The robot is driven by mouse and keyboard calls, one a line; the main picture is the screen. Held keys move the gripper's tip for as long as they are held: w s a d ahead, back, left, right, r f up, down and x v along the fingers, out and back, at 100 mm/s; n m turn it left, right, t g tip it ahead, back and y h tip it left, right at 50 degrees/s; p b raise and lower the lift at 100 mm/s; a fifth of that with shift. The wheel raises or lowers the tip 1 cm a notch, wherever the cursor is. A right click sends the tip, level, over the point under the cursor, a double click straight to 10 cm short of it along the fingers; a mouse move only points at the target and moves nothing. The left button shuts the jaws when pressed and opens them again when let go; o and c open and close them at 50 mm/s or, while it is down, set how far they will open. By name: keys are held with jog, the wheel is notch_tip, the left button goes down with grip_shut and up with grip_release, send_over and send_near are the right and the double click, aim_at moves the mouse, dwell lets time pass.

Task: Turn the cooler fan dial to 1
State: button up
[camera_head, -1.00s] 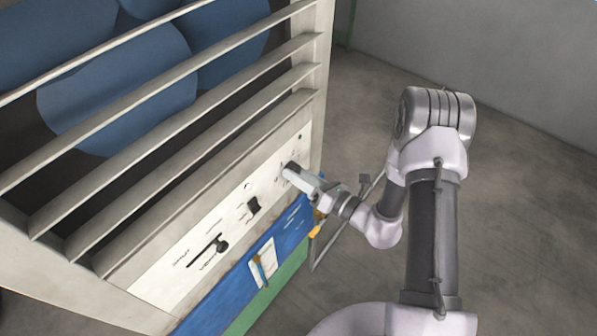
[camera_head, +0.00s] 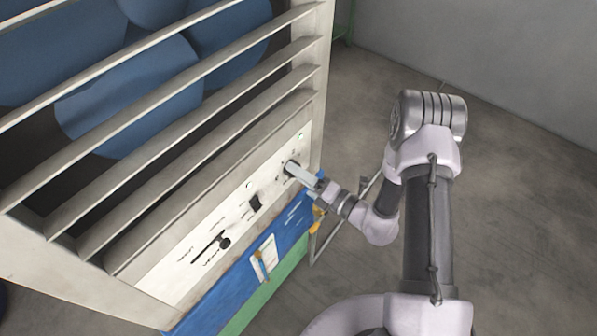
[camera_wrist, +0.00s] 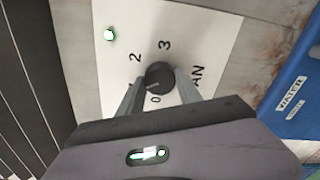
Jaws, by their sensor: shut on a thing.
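The cooler fan dial (camera_wrist: 159,76) is a dark round knob on a white panel. In the wrist view the printed figures 2, 3 and 0 show around it. No 1 shows; my left finger covers the panel on that side. A faint pale mark sits on the knob's lower left part, but exactly where it points is hard to tell. My gripper (camera_wrist: 158,83) has one finger on each side of the knob and is shut on it. In the head view my gripper (camera_head: 291,167) reaches the right end of the white panel.
A small lamp (camera_wrist: 109,33) on the panel glows white-green. Left of the dial are a dark switch (camera_head: 255,203) and a black lever handle (camera_head: 222,242). A blue panel (camera_head: 289,230) lies below. Slatted bars (camera_head: 205,120) stand above. The floor at right is clear.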

dwell(0.4)
jog(key=o, duration=1.4)
jog(key=shift+c, duration=0.2)
jog(key=shift+d, duration=0.1)
jog(key=v, duration=1.7)
jog(key=shift+s, duration=0.2)
jog(key=shift+d, duration=0.1)
